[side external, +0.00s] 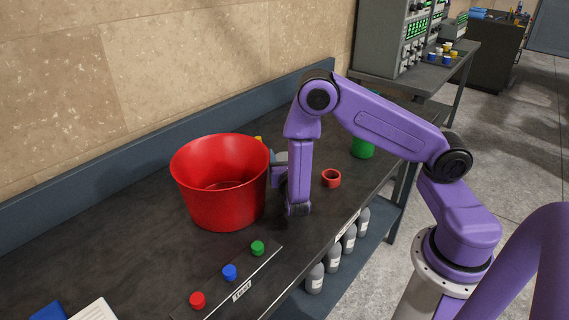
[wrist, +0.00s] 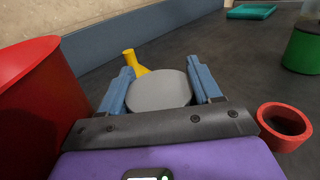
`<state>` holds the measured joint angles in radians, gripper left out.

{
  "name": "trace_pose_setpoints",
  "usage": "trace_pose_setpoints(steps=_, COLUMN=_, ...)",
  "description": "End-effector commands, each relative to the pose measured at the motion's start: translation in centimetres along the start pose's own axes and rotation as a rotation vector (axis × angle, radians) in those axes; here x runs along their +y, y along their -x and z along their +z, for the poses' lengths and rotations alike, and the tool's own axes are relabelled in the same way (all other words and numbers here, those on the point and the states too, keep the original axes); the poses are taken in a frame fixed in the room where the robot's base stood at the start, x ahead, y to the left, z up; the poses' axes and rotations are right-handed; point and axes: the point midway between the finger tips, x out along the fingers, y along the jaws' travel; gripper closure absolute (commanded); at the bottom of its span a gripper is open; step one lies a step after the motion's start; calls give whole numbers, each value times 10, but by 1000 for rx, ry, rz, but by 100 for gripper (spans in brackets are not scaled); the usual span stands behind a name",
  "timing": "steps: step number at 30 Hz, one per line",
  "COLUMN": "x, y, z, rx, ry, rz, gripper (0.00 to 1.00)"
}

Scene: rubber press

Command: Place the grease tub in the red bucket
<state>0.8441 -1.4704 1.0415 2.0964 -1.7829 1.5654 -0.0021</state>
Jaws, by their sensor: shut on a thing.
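The grease tub, a grey round-topped tub (wrist: 160,90), sits between the two blue fingers of my gripper (wrist: 162,88) in the wrist view. My gripper is shut on it. In the side view the tub (side external: 281,158) shows only partly, behind my wrist, and my gripper (side external: 279,172) is just right of the bucket. The red bucket (side external: 215,205) stands upright on the bench, and its visible inside looks empty. In the wrist view the bucket (wrist: 40,110) fills the left edge. Whether the tub touches the bench is hard to tell.
A small red ring-shaped cup (side external: 331,178) and a green container (side external: 362,147) stand right of my gripper. A yellow bottle (wrist: 133,62) is just beyond the tub. A strip with red, blue and green buttons (side external: 230,272) lies in front. The wall runs behind the bench (side external: 120,230).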

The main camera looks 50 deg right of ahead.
Motion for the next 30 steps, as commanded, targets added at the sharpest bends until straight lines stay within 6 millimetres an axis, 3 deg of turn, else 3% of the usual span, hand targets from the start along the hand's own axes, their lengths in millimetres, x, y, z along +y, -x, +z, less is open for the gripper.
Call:
trace_pose_setpoints(steps=6, x=0, y=1, z=-20, rx=-2, ry=0, rz=1, gripper=81)
trace_pose_setpoints(steps=19, x=0, y=1, z=-25, rx=-2, ry=0, rz=0, gripper=81)
trace_pose_setpoints(steps=20, x=0, y=0, z=-25, rx=0, ry=0, rz=0, gripper=34)
trace_pose_setpoints(steps=21, x=0, y=0, z=-25, rx=0, ry=-1, rz=0, gripper=26)
trace_pose_setpoints(steps=30, x=0, y=1, z=-24, rx=0, ry=-1, rz=0, gripper=26)
